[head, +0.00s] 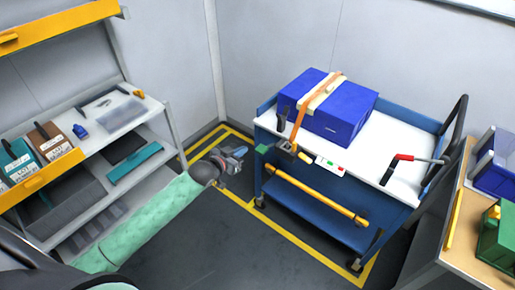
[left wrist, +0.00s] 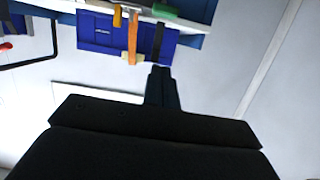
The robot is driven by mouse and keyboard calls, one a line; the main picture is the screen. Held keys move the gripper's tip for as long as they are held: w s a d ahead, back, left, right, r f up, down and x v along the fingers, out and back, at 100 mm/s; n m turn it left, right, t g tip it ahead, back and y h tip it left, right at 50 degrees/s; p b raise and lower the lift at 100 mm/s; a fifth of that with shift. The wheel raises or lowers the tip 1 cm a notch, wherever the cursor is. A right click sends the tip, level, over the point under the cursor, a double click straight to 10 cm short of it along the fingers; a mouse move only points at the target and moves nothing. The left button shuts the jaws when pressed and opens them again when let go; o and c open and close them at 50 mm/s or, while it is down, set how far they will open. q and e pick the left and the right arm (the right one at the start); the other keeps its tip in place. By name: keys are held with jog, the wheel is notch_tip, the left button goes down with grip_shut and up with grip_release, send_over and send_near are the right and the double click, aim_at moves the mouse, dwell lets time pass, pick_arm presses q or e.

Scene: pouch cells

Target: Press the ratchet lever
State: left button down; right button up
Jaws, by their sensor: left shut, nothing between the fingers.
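The ratchet (head: 288,147) hangs at the near edge of the blue cart's white top, at the lower end of an orange strap (head: 302,120). The strap runs over a blue box (head: 342,112) on the cart. The ratchet's lever cannot be told apart clearly at this size. My left gripper (head: 239,152) is shut and empty, left of the cart and apart from the ratchet. In the left wrist view, the shut fingers (left wrist: 161,72) point toward the blue box (left wrist: 96,32) and orange strap (left wrist: 132,45). My right gripper is not in view.
A green piece (head: 262,149) sits at the cart's near left corner. A red-handled tool (head: 404,158) lies on the cart top (head: 365,170). A shelf rack (head: 150,103) stands left, a wooden bench (head: 453,240) right.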

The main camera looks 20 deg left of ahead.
aim_at(257, 148)
pick_arm(q)
jog(key=shift+r, duration=0.1)
dwell(0.3)
